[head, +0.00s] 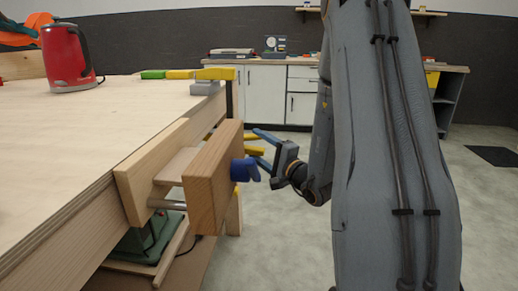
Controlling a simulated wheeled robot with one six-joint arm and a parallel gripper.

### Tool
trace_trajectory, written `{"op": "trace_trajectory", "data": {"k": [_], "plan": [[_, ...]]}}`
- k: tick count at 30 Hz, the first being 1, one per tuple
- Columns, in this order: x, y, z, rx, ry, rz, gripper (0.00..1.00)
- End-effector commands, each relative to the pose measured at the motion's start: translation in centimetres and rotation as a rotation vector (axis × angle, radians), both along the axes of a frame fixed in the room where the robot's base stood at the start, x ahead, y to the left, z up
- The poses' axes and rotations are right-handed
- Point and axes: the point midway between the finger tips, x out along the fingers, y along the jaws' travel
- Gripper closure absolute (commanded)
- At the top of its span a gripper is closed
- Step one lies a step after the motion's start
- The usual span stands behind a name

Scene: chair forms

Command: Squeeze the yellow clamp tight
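A yellow clamp (216,73) sits at the far corner of the workbench (70,135), its yellow head on a grey block and its dark bar running down past the edge. Two yellow handle-like bars (259,151) stick out to the right behind the wooden vise jaw and look like the clamp's lower part; the join is hidden. My gripper (257,146) is open, with its two blue fingers pointing left. The yellow bar ends show between the fingers; I cannot tell whether they touch.
White cabinets (265,92) line the back wall. Floor is open on the right.

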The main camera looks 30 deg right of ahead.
Motion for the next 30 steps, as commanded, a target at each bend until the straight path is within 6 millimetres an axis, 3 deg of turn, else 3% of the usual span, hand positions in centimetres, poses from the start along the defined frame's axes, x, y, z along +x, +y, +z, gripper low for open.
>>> {"op": "trace_trajectory", "data": {"k": [17, 30], "plan": [[0.1, 0.1, 0.1, 0.000, -0.003, 0.001, 0.43], [1.6, 0.7, -0.1, -0.001, -0.003, 0.000, 0.43]]}}
